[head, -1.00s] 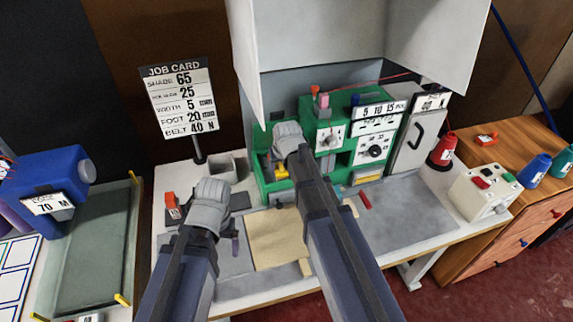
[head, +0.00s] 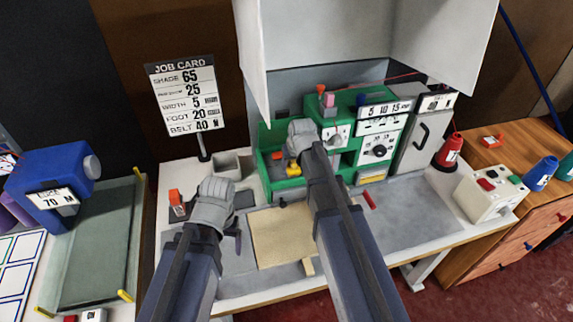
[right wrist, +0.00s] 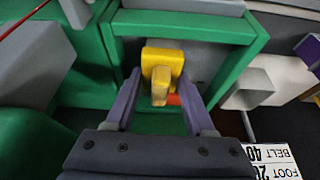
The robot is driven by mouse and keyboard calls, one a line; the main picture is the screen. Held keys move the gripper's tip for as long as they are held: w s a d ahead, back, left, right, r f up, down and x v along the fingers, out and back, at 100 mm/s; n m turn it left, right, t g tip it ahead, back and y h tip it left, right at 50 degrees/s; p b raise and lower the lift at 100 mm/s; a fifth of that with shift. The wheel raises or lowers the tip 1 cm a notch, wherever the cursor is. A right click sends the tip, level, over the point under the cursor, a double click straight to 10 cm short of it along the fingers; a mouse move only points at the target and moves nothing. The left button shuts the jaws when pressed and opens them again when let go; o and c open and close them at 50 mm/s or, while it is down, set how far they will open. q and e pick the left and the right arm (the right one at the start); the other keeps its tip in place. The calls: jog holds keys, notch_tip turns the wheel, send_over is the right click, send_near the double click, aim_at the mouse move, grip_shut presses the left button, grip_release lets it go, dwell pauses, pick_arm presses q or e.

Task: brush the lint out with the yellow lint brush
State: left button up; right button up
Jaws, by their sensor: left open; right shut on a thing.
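The yellow lint brush (right wrist: 163,62) is between the fingers of my right gripper (right wrist: 159,84), which is shut on it. The brush is inside the open bay of the green machine (right wrist: 228,30). In the head view the yellow brush (head: 293,169) shows just under my right gripper, at the left part of the green machine (head: 284,183). My right fingertips are mostly hidden there by the arm. A small red-orange piece (right wrist: 173,99) shows beside the brush. I cannot make out any lint. My left gripper (head: 238,238) is open and empty above the grey table top, left of the tan piece.
A flat tan piece (head: 275,240) lies on the table in front of the machine. A grey open box (head: 232,164) and an orange-and-black item (head: 177,202) stand left. A red stick (head: 369,200) lies right. White hood panels (head: 430,45) hang above.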

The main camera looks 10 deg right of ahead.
jog(key=shift+s+a, duration=0.1)
jog(key=shift+a, duration=2.05)
pick_arm(q)
jog(key=shift+r, duration=0.1)
pick_arm(e)
jog(key=shift+d, duration=0.15)
jog(key=shift+d+f, duration=0.1)
jog(key=shift+d, duration=2)
jog(key=shift+a, duration=0.1)
